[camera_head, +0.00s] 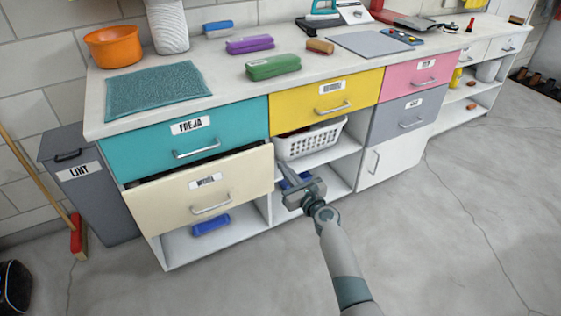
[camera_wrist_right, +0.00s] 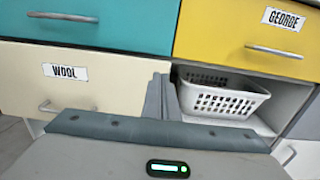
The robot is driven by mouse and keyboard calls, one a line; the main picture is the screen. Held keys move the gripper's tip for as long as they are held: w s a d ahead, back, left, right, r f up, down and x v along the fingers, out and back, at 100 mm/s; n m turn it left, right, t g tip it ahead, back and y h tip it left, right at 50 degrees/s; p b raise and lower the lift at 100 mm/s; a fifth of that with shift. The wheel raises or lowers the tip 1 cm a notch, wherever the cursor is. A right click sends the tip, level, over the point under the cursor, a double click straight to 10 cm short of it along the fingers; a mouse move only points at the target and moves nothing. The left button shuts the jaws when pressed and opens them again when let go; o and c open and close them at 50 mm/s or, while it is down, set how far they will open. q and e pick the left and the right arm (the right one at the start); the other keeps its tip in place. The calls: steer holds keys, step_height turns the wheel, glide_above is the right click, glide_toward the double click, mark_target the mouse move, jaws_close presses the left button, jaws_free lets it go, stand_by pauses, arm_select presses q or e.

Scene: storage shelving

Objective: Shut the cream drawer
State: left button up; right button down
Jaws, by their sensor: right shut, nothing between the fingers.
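The cream drawer (camera_head: 240,180), labelled WOOL, is under the teal drawer at the left of the unit. It stands partly out, with a dark gap along its top edge and a metal handle on its front. In the right wrist view the cream front (camera_wrist_right: 110,100) fills the left side. My right gripper (camera_head: 284,174) is shut and empty, at the drawer's right edge, before the open shelves. Its fingers (camera_wrist_right: 160,92) overlap the right end of the front in the wrist view; I cannot tell whether they touch it. My left gripper is not in view.
The teal drawer (camera_head: 150,153) above and the yellow drawer (camera_head: 290,112) look shut. A white basket (camera_head: 310,140) sits on the shelf right of the cream drawer. A grey bin (camera_head: 100,200) and a broom stand at the left. The floor in front is clear.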

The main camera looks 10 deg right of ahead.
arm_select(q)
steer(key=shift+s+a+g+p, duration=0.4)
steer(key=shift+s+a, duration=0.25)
arm_select(e)
steer(key=shift+v, duration=2.35)
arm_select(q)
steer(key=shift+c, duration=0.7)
